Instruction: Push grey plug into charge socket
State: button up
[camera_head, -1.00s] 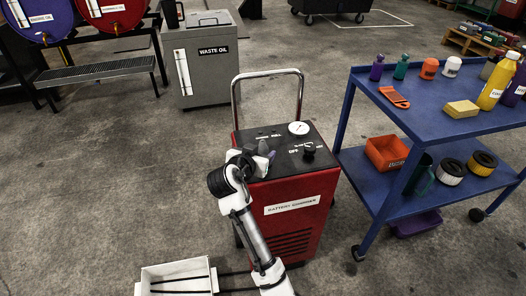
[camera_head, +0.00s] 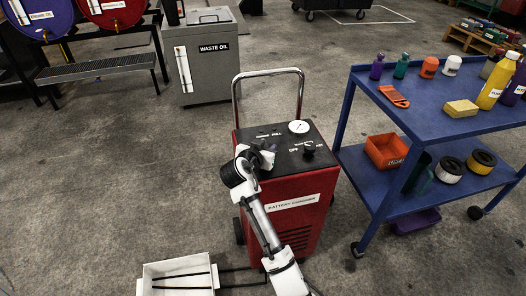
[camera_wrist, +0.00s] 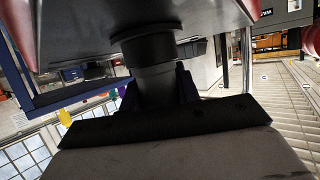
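My gripper (camera_head: 264,154) is over the left part of the top panel of the red battery charger (camera_head: 295,225). Its fingers are small and dark here, so their opening cannot be made out. In the wrist view a dark round stepped part (camera_wrist: 150,50) sits mid-picture, below a reddish-grey surface; I cannot tell whether it is the plug or part of my gripper. The grey plug and the charge socket cannot be picked out for certain in either view.
The charger's top carries a white gauge (camera_head: 299,127), a black knob (camera_head: 309,148) and a metal handle (camera_head: 268,73). A blue cart (camera_head: 430,115) stands close on its right. A white tray (camera_head: 147,278) with dark bars lies at the front left. Floor (camera_head: 110,190) is clear at left.

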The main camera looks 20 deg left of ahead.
jog(key=c, duration=0.3)
jog(key=shift+r, duration=0.1)
notch_tip(320, 180, up, 20)
jog(key=shift+f+b, duration=0.1)
jog(key=shift+b, duration=0.4)
